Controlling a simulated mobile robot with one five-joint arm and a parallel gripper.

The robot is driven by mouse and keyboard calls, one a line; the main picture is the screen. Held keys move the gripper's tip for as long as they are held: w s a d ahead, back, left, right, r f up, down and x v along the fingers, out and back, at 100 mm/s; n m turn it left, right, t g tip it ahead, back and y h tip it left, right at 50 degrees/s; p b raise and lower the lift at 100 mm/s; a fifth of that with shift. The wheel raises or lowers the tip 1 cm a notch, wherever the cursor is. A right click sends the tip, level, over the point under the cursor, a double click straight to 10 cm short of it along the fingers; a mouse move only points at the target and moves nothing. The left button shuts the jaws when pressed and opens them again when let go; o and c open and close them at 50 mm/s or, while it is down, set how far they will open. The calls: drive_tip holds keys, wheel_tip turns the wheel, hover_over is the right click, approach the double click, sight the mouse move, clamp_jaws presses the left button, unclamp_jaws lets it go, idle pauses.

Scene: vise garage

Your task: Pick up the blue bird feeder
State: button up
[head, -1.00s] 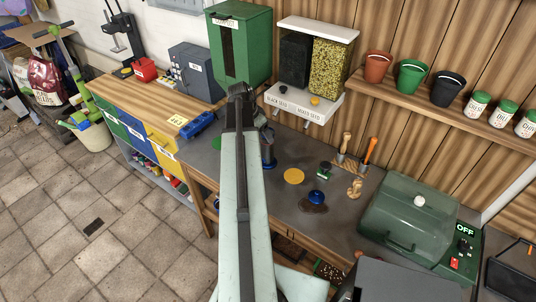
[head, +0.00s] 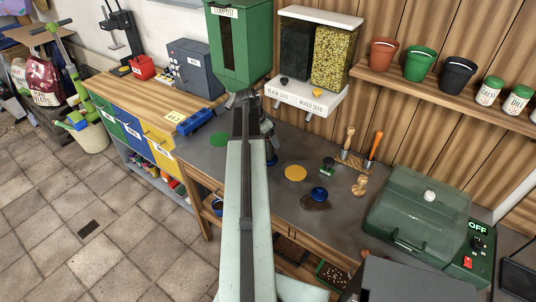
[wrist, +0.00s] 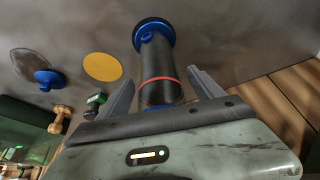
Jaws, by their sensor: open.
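The blue bird feeder (wrist: 158,66) is a dark clear tube with a blue cap, a blue base and a red band. In the wrist view it stands between the two open fingers of my gripper (wrist: 160,78). There is a gap to the left finger; contact on the right is unclear. In the head view only a sliver of the feeder (head: 272,155) shows right of my arm.
A green compost bin (head: 259,50) and seed dispenser (head: 312,94) stand behind. A green lidded machine (head: 417,215) is at right, a blue tool (head: 195,122) at left.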

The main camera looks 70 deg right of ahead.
clamp_jaws()
drive_tip(key=shift+r, duration=0.2)
